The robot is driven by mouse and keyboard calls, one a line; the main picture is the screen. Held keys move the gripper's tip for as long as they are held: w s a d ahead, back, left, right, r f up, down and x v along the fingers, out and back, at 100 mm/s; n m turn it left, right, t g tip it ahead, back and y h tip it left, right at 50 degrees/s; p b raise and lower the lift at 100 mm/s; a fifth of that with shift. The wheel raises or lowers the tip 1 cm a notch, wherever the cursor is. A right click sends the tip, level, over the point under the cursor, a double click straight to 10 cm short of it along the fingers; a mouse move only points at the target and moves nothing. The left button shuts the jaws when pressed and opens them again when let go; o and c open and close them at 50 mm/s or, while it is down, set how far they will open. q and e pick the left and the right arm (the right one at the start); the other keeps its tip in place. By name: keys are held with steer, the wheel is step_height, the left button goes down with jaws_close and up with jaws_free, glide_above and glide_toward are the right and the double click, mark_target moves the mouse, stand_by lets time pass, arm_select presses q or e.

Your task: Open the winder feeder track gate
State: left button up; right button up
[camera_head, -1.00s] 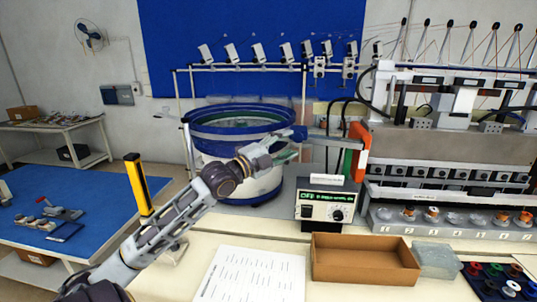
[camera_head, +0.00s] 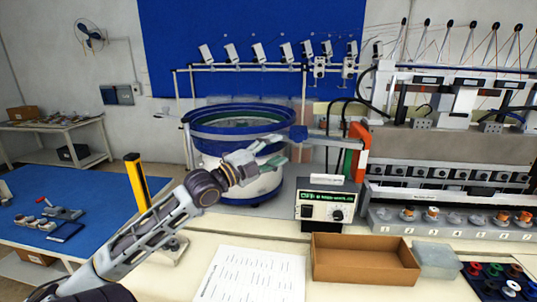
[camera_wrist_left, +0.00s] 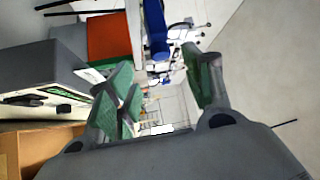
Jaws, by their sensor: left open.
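The bowl feeder (camera_head: 222,125) has a blue rim and white base, and stands behind my left gripper. A grey track (camera_head: 328,136) runs right from the bowl toward an orange panel (camera_head: 360,150). A small blue block (camera_head: 298,132) sits at the track's bowl end; I cannot tell for sure whether it is the gate. My left gripper (camera_head: 274,152) is open and empty, below and left of this block and apart from it. In the left wrist view, the green-padded fingers (camera_wrist_left: 165,88) are spread, with a blue part (camera_wrist_left: 157,38) beyond them. My right gripper is out of view.
A control box (camera_head: 325,203) with a lit display stands below the track. An open brown box (camera_head: 363,260), a clear tray (camera_head: 437,260) and a printed sheet (camera_head: 252,274) lie in front. The winding machine (camera_head: 450,150) fills the right.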

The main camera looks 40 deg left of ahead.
arm_select(q)
steer(key=shift+v, duration=0.85)
stand_by(0.5)
